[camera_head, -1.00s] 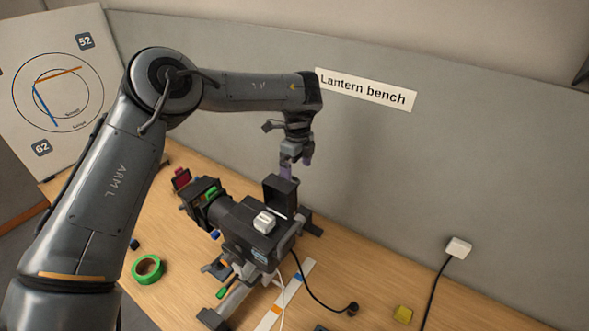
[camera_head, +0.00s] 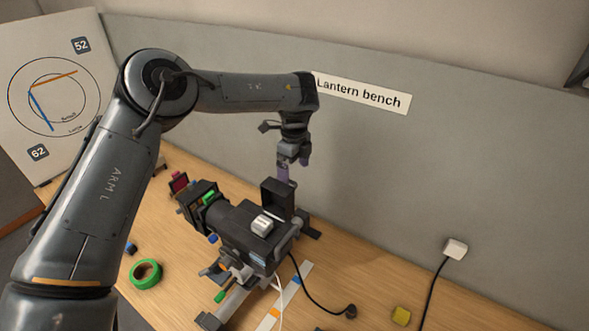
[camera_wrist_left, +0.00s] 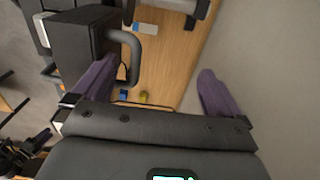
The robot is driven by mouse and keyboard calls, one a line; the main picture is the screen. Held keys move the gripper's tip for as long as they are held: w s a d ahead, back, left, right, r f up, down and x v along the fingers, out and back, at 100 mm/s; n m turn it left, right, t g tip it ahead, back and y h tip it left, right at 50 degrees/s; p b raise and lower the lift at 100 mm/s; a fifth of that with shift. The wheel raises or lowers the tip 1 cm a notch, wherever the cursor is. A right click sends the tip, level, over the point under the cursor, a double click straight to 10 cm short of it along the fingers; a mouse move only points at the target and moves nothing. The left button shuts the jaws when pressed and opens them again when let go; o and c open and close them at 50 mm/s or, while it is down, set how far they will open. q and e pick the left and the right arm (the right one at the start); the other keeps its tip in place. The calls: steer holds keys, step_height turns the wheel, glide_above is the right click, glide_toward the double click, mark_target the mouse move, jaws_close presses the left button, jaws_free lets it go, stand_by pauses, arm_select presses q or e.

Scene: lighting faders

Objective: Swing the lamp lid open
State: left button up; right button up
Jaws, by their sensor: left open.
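The black lamp (camera_head: 236,226) stands on a rail on the wooden bench. Its lid (camera_head: 275,194) stands up at the lamp's rear end, raised off the body. My left gripper (camera_head: 286,172) points down just behind and above the lid, its purple fingers partly hidden by it. In the left wrist view the two purple fingers (camera_wrist_left: 155,82) are wide apart. A dark box-like part (camera_wrist_left: 82,40), apparently the lid, with a grey loop handle (camera_wrist_left: 134,52) shows beside the left finger. Nothing is gripped; contact with the lid cannot be told. My right gripper is out of view.
A grey wall with a "Lantern bench" sign (camera_head: 362,91) rises close behind my left gripper. A white switch block (camera_head: 262,225) sits on the lamp.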

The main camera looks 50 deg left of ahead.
arm_select(q)
step_height(320, 180, up, 7)
steer(key=s+p, duration=0.1)
steer(key=p, duration=0.2)
steer(key=shift+s+d, duration=0.25)
steer(key=shift+s, duration=0.1)
stand_by(0.5)
